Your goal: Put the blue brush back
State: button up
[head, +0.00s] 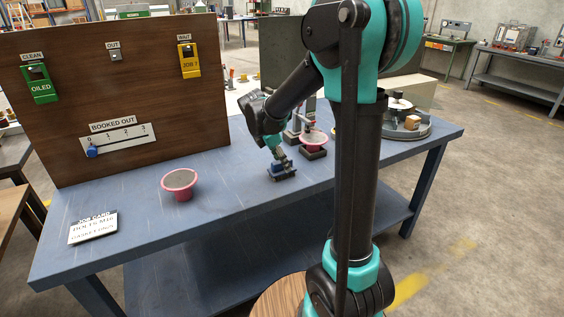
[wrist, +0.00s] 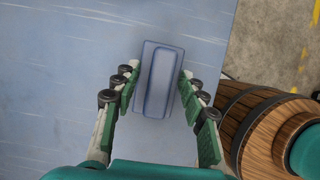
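The blue brush (head: 284,174) lies on the blue workbench (head: 232,184), right of the middle. In the wrist view it is a pale blue block (wrist: 161,78) with a raised back. My gripper (head: 279,161) points down over it. In the wrist view my gripper (wrist: 159,75) has one finger on each side of the brush; the left finger seems to stand slightly apart from it and the right one is very close. I see no firm grip. The bristles are hidden underneath.
A pink bowl (head: 180,184) stands left on the bench; another (head: 313,141) sits on a dark stand behind the brush. A job card (head: 93,228) lies front left. A brown board (head: 120,90) stands behind. A round turntable (head: 405,125) is at right.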

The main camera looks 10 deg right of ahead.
jog(key=v, duration=1.2)
jog(key=s+d+f+m+t+y, duration=0.1)
jog(key=s+d+f+m, duration=0.3)
jog(key=s+f+m, duration=0.5)
jog(key=s+d+f+m+t+y, duration=0.1)
jog(key=s+d+f+m+y, duration=0.2)
jog(key=s+f+m, duration=0.7)
jog(key=s+d+m, duration=0.1)
jog(key=m, duration=0.1)
jog(key=shift+s+d+f+m+t, duration=0.15)
jog(key=shift+s+d+m+t, duration=0.15)
jog(key=shift+t, duration=0.1)
